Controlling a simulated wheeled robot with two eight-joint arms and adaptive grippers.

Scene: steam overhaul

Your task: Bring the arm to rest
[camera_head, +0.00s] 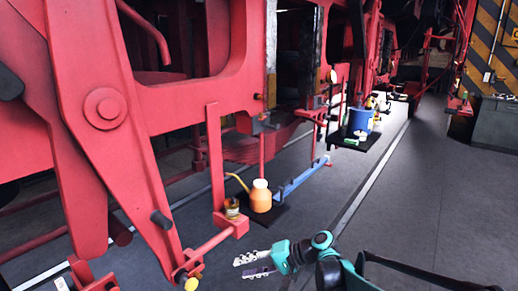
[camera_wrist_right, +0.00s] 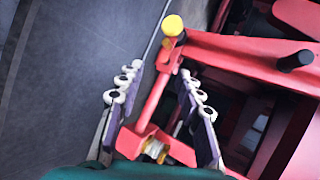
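My right gripper (camera_head: 241,267) is low in the middle of the head view, its teal arm coming in from the lower right. Its two pale, knobbed fingers point left and stand apart, with nothing held. In the right wrist view the gripper (camera_wrist_right: 160,70) also shows spread fingers. A red bar (camera_wrist_right: 157,97) shows in the gap between them, but in the head view the fingers are clear of the red frame. My left gripper and arm are not in view.
The red frame (camera_head: 105,108) fills the left, with a yellow-capped end (camera_head: 193,284) left of my gripper. A blue container (camera_head: 360,121) stands farther back. Open floor (camera_head: 435,205) lies right.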

